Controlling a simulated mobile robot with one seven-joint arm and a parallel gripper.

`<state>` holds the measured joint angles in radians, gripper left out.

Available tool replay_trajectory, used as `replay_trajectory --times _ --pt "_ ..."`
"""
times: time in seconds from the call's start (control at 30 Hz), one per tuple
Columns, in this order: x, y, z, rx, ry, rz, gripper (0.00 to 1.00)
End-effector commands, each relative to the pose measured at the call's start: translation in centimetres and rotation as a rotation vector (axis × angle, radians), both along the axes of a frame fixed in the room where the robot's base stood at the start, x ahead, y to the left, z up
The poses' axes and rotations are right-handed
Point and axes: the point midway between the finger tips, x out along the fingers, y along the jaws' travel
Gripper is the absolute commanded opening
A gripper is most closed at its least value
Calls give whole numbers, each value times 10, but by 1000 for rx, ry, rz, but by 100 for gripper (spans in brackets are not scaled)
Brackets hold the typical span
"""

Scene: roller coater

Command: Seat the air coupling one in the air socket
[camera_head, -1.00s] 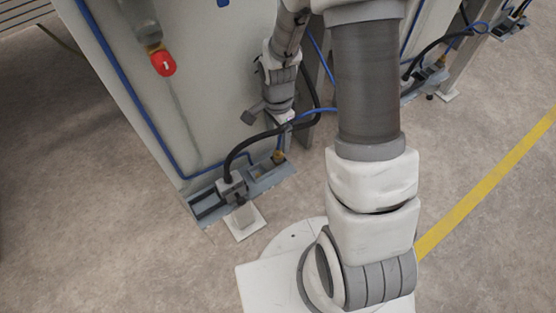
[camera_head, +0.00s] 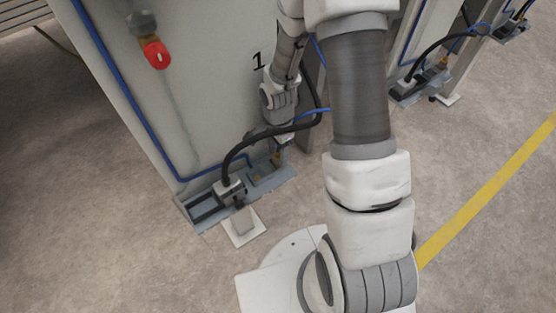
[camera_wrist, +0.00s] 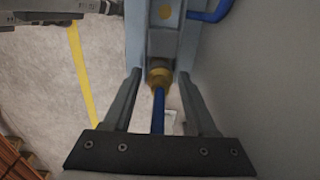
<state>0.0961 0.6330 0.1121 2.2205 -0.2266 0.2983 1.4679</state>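The air coupling (camera_wrist: 158,78) is a brass fitting on a blue hose; in the wrist view it lies between my fingers, its far end at the grey-blue bracket. My gripper (camera_wrist: 159,80) has its two fingers apart on either side, with gaps visible beside the brass. In the head view a brass fitting (camera_head: 277,159) stands at the right end of the bracket (camera_head: 207,213), and my gripper (camera_head: 284,143) is just above it. The socket itself is not clearly visible; I cannot tell how deep the coupling sits.
A black cable with a grey plug (camera_head: 229,190) sits on the bracket's left part and arches close to my gripper. A red-handled valve (camera_head: 156,55) hangs on the pale panel. A white foot plate (camera_head: 242,227) is below. Open floor lies right, with a yellow line (camera_head: 485,190).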

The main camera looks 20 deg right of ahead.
Motion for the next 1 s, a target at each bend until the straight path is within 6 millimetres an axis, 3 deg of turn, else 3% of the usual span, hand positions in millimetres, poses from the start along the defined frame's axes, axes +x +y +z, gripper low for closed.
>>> replay_trajectory --times 0.03,0.3,0.73,1.0 --pt "0 0 0 0 0 0 47" --pt "0 0 0 0 0 0 0" --pt "0 0 4 -1 -1 0 0" --pt "1 0 39 -1 -4 -1 0"
